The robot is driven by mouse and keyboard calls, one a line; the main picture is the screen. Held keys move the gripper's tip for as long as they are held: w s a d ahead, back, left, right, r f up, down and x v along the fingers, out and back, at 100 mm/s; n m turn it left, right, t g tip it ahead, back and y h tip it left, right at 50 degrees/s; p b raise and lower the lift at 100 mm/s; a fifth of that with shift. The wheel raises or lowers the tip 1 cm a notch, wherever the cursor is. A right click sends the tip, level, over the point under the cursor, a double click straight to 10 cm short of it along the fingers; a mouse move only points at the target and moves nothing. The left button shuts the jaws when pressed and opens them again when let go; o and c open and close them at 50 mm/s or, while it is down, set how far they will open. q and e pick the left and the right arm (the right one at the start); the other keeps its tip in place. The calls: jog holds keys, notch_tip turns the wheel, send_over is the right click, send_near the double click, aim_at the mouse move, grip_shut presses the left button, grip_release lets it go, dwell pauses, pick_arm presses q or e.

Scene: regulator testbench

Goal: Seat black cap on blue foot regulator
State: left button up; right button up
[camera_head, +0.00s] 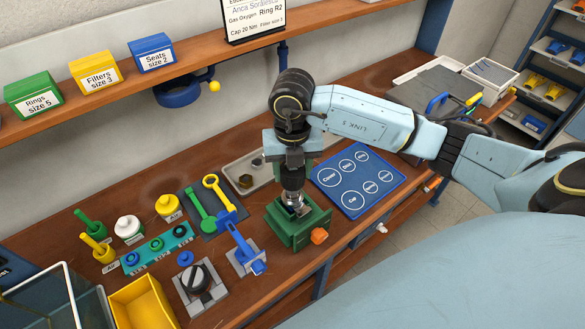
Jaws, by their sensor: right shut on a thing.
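My right gripper (290,163) points straight down over the green fixture (290,236) and is shut on a dark piece, which looks like the black cap (292,178). Directly below the cap a small silvery metal part (295,203) shows in the top of the fixture. It looks like the top of the regulator; its blue foot is hidden. The cap is upright and in line with this part; I cannot tell whether they touch. My left gripper is not in view.
An orange knob (319,236) sticks out at the fixture's right.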

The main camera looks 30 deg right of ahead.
jog(key=shift+f+b, duration=2.2)
jog(key=shift+f, duration=0.35)
dwell(2.4)
jog(key=o, duration=1.6)
jog(key=shift+c, duration=0.2)
jog(key=shift+r, duration=0.15)
jog(key=shift+r+p, duration=2.9)
jog(key=shift+r, duration=1)
